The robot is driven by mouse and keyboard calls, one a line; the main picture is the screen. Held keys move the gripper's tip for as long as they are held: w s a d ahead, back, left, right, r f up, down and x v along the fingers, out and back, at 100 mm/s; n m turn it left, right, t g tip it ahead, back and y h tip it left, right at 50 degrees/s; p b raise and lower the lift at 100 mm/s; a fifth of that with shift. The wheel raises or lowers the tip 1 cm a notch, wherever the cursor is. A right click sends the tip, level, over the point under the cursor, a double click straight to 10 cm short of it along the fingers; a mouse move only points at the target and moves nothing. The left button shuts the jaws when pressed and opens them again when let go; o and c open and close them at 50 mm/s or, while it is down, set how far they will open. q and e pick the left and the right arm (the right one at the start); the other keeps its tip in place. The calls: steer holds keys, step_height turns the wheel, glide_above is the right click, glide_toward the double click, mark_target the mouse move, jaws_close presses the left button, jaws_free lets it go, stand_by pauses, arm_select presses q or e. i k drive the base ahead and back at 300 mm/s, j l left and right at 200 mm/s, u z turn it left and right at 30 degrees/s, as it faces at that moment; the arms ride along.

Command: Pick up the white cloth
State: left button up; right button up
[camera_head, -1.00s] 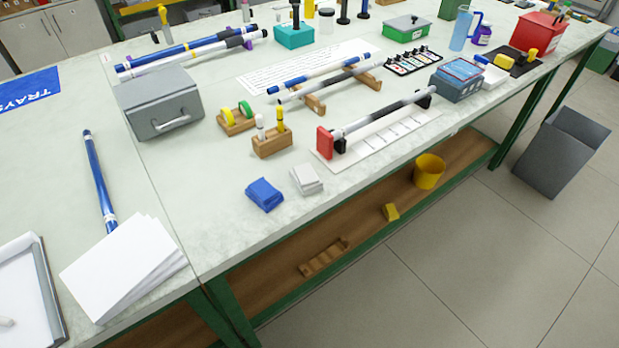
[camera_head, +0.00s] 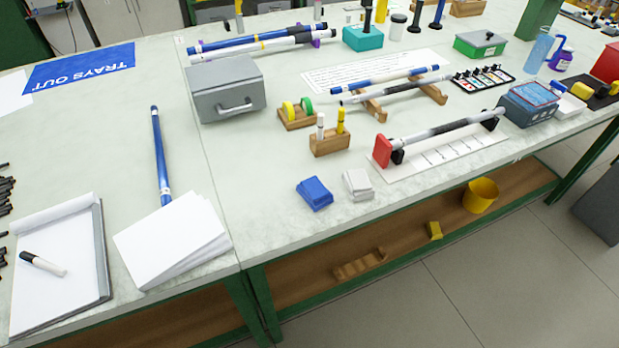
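The white cloth (camera_head: 357,185) is a small folded stack lying on the bench near its front edge. A folded blue cloth (camera_head: 314,193) lies just to its left, a small gap apart. Neither of my grippers is in view, and nothing touches the white cloth.
A white sheet with a rod in a red-ended holder (camera_head: 382,151) lies right of the cloths. A wooden marker block (camera_head: 329,143) stands behind them. White papers (camera_head: 172,240) and a clipboard (camera_head: 103,262) lie to the left. The lower shelf (camera_head: 408,222) holds a yellow cup (camera_head: 480,195).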

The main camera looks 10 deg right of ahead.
mark_target(357, 184)
steer(key=i+l+u, duration=0.1)
steer(key=l+u, duration=1.2)
steer(key=k+l, duration=0.05)
steer(key=l, duration=0.05)
